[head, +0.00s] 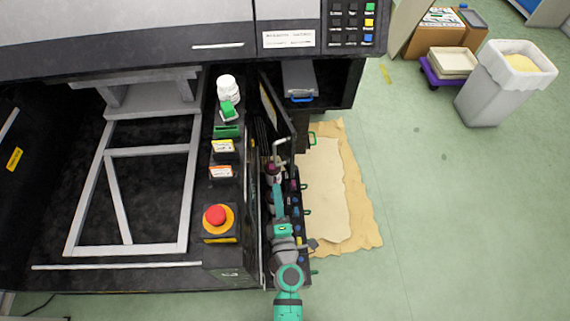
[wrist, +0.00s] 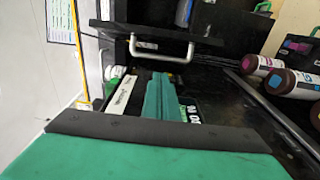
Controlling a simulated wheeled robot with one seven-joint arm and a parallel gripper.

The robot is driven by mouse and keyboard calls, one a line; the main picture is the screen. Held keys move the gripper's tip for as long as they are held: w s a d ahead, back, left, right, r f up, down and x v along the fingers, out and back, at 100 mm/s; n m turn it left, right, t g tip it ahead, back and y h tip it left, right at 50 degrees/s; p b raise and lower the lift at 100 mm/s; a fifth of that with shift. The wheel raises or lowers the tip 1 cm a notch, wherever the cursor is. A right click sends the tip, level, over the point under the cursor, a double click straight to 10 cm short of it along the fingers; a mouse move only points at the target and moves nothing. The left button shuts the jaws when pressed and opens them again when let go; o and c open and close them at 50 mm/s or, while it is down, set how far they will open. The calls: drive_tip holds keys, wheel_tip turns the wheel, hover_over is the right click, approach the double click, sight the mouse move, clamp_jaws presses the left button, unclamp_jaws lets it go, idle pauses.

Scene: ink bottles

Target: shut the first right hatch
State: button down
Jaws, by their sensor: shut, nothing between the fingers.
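The hatch is a dark panel (head: 277,108) that stands open at the right side of the machine. Its pale bar handle (head: 281,142) is at the panel's near end. In the wrist view a black panel (wrist: 205,38) with the pale handle (wrist: 160,52) lies just beyond the fingertips. My gripper (head: 277,190) is over the row of ink bottles, on the near side of the hatch. In the wrist view its teal fingers (wrist: 162,82) are together with nothing between them. Whether they touch the handle I cannot tell.
Ink bottles (wrist: 290,82) lie in the open bay at right. A red emergency button (head: 215,214) and a white bottle (head: 227,88) sit on the machine's ledge. Brown paper (head: 360,215) lies on the floor. The green floor to the right is mostly clear, with a bin (head: 490,95) farther back.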

drive_tip(key=w+d, duration=0.3)
drive_tip(key=w, duration=0.7)
drive_tip(key=shift+w+d, duration=0.15)
drive_tip(key=shift+w, duration=0.2)
drive_tip(key=shift+s, duration=0.15)
